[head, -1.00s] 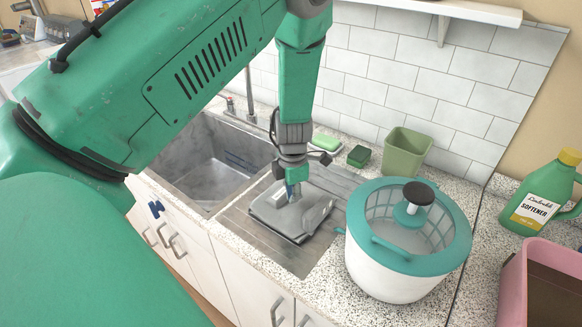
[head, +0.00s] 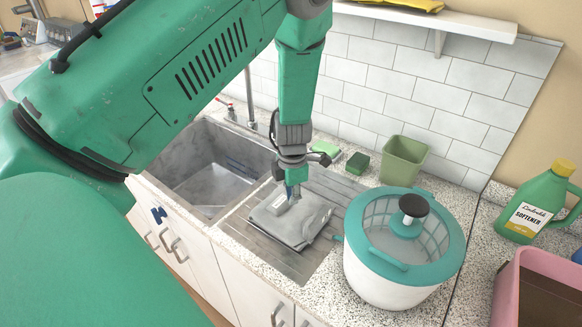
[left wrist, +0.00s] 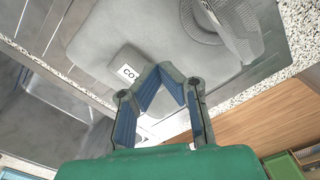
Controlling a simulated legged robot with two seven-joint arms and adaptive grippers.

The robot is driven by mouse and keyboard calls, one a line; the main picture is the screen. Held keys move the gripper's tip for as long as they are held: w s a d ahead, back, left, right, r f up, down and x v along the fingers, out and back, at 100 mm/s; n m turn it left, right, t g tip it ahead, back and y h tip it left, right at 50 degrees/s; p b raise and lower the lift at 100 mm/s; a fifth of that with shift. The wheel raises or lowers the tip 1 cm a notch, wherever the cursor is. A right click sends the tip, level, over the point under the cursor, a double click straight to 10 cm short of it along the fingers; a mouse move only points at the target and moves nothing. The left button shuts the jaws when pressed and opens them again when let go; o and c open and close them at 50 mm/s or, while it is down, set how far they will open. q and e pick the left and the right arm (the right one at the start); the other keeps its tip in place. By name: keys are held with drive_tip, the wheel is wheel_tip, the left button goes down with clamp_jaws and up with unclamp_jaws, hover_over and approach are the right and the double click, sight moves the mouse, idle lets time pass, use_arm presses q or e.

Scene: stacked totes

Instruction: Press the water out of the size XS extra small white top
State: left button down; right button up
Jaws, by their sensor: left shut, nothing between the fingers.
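My right gripper is not in view.
The sink basin (head: 215,185) is left of the drainboard (head: 285,258). A white and teal spinner tub (head: 385,285) stands close on the right. A green sponge (head: 357,163) and green bin (head: 402,160) are behind. A softener bottle (head: 535,210) and pink box (head: 505,290) are far right.

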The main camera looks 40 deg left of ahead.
sight(292, 208)
use_arm(q)
wheel_tip(292, 208, up, 2)
drive_tip(key=shift+r+p, duration=0.25)
drive_tip(key=shift+p, duration=0.4)
drive_tip(key=shift+r, duration=1.4)
